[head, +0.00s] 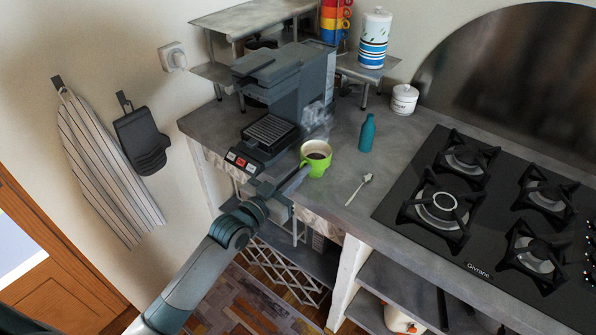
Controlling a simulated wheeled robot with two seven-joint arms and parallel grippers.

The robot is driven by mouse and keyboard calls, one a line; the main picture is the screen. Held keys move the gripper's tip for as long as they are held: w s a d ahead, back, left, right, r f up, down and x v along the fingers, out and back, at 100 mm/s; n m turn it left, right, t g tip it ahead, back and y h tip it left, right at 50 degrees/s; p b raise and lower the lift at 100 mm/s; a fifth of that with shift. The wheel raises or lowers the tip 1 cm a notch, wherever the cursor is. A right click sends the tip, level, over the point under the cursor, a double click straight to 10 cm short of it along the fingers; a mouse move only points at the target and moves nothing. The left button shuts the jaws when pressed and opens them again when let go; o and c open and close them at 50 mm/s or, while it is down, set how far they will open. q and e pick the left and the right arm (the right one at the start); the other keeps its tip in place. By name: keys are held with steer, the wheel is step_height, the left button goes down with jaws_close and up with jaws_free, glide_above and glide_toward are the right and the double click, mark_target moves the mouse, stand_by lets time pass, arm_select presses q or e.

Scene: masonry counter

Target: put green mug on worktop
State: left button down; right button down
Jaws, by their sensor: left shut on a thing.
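The green mug (316,159) is upright at the front of the grey worktop (338,200), just right of the coffee machine (290,85). It holds dark liquid, and pale steam rises above it. My left gripper (298,178) comes in from the lower left and is shut on the mug at its lower left side. The mug hides part of the fingertips. I cannot tell whether the mug's base touches the worktop. My right gripper is not in view.
A white spoon (358,188) lies right of the mug, and a teal bottle (367,133) stands behind it. The black gas hob (490,210) fills the right side. A white jar (404,99) stands at the back.

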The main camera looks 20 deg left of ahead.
arm_select(q)
steer(key=shift+f, duration=0.1)
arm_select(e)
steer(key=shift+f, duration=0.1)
arm_select(q)
steer(key=c, duration=1.8)
jaws_free()
steer(key=shift+c, duration=0.2)
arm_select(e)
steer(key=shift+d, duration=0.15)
